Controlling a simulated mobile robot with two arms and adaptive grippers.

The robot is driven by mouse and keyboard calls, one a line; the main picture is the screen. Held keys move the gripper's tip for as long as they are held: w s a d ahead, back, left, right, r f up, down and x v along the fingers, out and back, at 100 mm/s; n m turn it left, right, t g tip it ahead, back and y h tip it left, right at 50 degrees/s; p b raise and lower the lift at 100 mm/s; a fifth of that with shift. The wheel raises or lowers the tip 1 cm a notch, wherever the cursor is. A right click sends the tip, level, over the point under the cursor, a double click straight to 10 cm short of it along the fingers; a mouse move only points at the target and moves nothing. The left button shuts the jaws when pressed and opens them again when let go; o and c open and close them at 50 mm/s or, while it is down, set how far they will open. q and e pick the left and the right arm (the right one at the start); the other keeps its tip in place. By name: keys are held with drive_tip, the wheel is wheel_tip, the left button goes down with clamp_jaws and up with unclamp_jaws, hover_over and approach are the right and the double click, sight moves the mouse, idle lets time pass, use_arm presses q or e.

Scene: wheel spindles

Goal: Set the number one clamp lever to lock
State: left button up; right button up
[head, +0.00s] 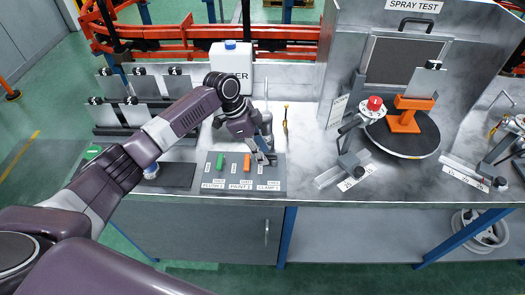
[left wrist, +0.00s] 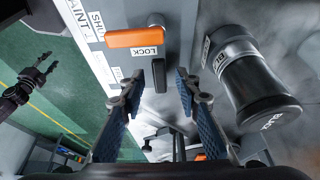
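The clamp 1 lever is a black handle (left wrist: 159,75) on the grey control panel (head: 213,172), beside a LOCK label (left wrist: 144,51). In the head view my left gripper (head: 266,158) is over the panel's right part, and the lever is hard to make out there. In the left wrist view the left gripper's (left wrist: 159,92) blue-padded fingers are open, one on each side of the black lever with gaps between. My right gripper (left wrist: 44,66) shows far off at the left of the wrist view, over the floor, its fingers apart.
An orange lever (head: 247,162) and a green lever (head: 220,161) stand left of the clamp lever. A dark bottle (left wrist: 250,80) stands close to the right finger in the wrist view. A turntable (head: 402,137) holds an orange stand farther right on the bench.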

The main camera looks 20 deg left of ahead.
use_arm(q)
drive_tip(key=v, duration=1.2)
drive_tip(key=shift+f, duration=0.1)
